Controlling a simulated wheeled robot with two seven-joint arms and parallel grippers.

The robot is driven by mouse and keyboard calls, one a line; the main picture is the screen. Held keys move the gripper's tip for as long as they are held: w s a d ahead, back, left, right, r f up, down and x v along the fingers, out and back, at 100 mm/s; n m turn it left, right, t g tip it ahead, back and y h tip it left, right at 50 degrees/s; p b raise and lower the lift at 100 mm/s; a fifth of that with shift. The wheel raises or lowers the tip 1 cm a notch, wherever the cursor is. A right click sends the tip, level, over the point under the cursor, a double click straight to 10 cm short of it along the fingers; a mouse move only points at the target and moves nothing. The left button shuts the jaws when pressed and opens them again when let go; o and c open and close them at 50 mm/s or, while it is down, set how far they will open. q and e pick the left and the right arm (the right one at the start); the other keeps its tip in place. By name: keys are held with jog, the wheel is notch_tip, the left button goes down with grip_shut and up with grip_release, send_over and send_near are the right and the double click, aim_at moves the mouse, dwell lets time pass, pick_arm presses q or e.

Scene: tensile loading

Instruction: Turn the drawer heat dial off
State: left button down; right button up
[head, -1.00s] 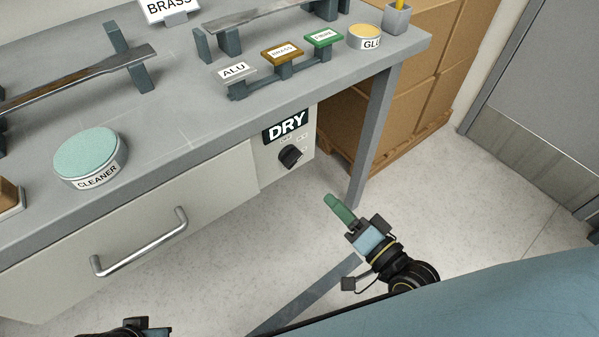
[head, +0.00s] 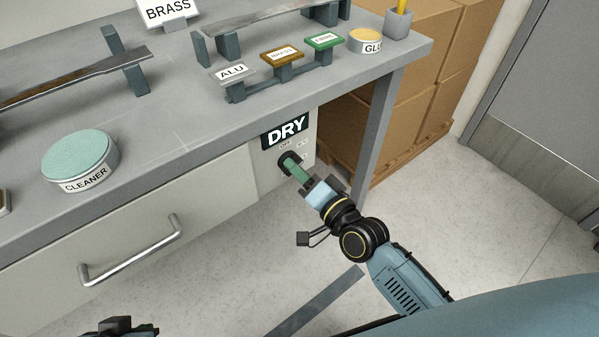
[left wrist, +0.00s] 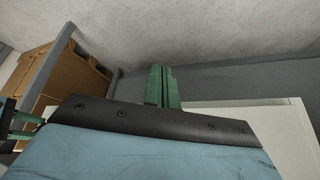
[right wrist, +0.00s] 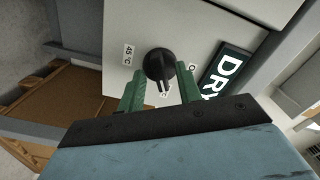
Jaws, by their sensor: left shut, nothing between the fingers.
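The black heat dial (right wrist: 160,65) sits on the pale panel beside the DRY sign (right wrist: 228,72). Its white pointer mark faces toward my right gripper in the right wrist view. A 45°C label (right wrist: 128,55) is left of the dial, and a partly hidden label is right of it. In the head view the dial (head: 287,158) is partly covered by my right gripper (head: 292,166). My right gripper (right wrist: 160,72) is open, with one green finger on each side of the dial and small gaps visible. My left gripper (left wrist: 162,68) is shut and empty, away from the panel.
The drawer (head: 45,285) with its metal handle (head: 130,252) is left of the panel. The bench top (head: 180,125) overhangs the dial. A bench leg (head: 378,130) and cardboard boxes (head: 435,75) stand to the right. The floor in front is open.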

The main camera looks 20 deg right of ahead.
grip_shut()
